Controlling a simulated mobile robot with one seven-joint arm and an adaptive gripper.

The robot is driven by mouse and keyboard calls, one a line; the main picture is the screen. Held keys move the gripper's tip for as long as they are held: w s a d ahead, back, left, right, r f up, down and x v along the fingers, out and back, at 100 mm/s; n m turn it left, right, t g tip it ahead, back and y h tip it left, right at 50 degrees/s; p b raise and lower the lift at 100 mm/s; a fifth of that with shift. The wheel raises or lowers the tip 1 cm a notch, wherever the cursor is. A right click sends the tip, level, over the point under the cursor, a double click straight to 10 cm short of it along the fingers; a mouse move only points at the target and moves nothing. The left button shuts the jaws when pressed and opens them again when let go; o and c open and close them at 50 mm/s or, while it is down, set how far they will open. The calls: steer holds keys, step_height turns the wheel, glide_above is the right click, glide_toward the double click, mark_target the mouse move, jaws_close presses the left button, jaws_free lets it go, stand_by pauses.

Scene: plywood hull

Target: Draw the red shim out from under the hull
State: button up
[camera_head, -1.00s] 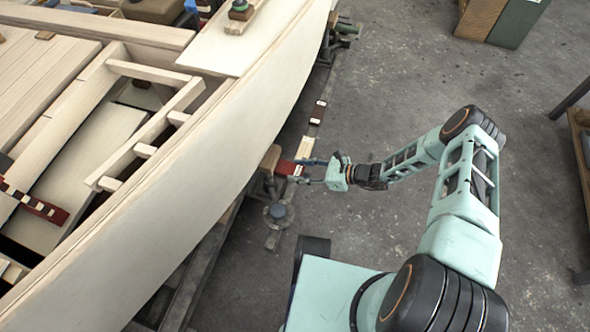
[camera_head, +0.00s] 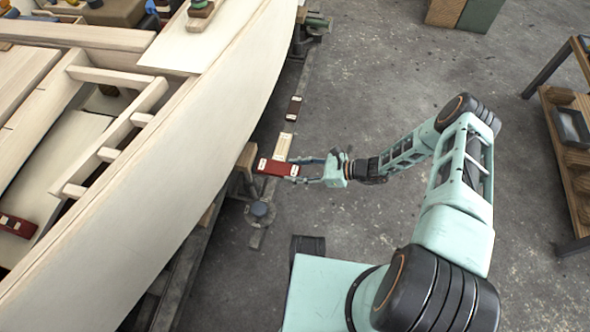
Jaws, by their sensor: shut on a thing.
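The red shim (camera_head: 277,168) is a flat red strip with pale marks near its ends, lying level beside the hull (camera_head: 190,150). Its left end is near a wooden block (camera_head: 246,160) at the hull's lower edge; I cannot tell whether they touch. My gripper (camera_head: 304,170) comes from the right and is shut on the right end of the red shim. Most of the shim's length shows clear of the hull. The fingertips are small in this view.
A pale wood strip (camera_head: 283,147) and a dark strip (camera_head: 294,108) lie beyond the shim. A round-topped stand (camera_head: 259,210) is below it. A shelf (camera_head: 570,150) stands at the far right. Open concrete floor lies right of the hull.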

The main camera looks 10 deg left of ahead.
steer(key=o, duration=1.2)
steer(key=shift+o, duration=0.2)
steer(key=v, duration=1.2)
